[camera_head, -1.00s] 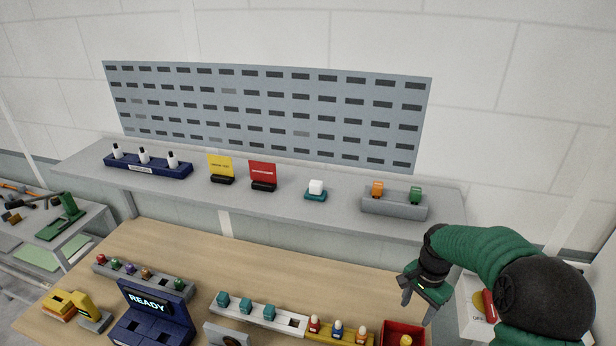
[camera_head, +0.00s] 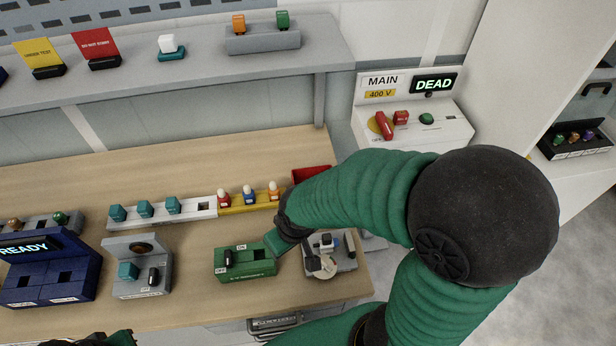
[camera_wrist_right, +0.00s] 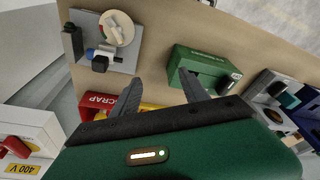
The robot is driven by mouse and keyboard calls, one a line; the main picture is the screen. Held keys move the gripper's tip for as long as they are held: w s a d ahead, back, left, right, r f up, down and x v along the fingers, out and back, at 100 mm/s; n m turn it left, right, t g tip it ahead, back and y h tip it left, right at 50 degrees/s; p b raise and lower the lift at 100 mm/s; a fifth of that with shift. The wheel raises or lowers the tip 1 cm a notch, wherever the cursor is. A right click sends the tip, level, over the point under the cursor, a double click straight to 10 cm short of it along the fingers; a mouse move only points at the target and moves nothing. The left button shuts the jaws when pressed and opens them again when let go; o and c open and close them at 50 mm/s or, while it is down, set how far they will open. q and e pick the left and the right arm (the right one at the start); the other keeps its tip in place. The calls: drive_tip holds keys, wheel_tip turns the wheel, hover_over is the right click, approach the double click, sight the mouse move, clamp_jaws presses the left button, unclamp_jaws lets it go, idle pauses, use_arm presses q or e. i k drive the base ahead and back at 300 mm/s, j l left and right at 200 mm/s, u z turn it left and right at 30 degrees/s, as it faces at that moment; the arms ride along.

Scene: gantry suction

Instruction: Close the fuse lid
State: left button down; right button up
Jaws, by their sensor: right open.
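No part is clearly readable as the fuse lid. A grey fixture (camera_head: 346,262) with a round pale disc (camera_head: 322,264) and small blocks sits at the bench's front right; it also shows at the upper left of the right wrist view (camera_wrist_right: 123,66). My right gripper (camera_wrist_right: 160,90) is open and empty, with the bench below its spread fingers. In the head view it (camera_head: 278,243) is between the green switch box (camera_head: 232,268) and the grey fixture, partly hidden by its own arm. A dark green part of my left arm shows at the bottom left; its fingers are hidden.
The green box reads ON and OFF. A red bin (camera_head: 312,174) stands behind my right arm; a white-yellow rack (camera_head: 190,209) is left of it. A grey switch unit (camera_head: 150,285) and blue READY unit (camera_head: 45,280) stand left. The MAIN panel (camera_head: 375,83) reads DEAD.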

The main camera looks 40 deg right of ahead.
sight(608, 86)
drive_tip(key=z, duration=2.85)
drive_tip(key=i+l+z, duration=0.1)
drive_tip(key=z, duration=0.3)
drive_tip(key=i+z, duration=0.25)
drive_tip(key=z, duration=0.2)
drive_tip(key=i+u, duration=0.15)
drive_tip(key=i, duration=0.35)
drive_tip(key=i+l+u, duration=0.15)
drive_tip(key=i, duration=0.4)
drive_tip(key=i+l+u, duration=0.15)
drive_tip(key=i, duration=0.35)
drive_tip(key=i+l+u, duration=0.15)
drive_tip(key=i+l, duration=0.15)
drive_tip(key=i, duration=0.2)
drive_tip(key=i+j+u, duration=0.15)
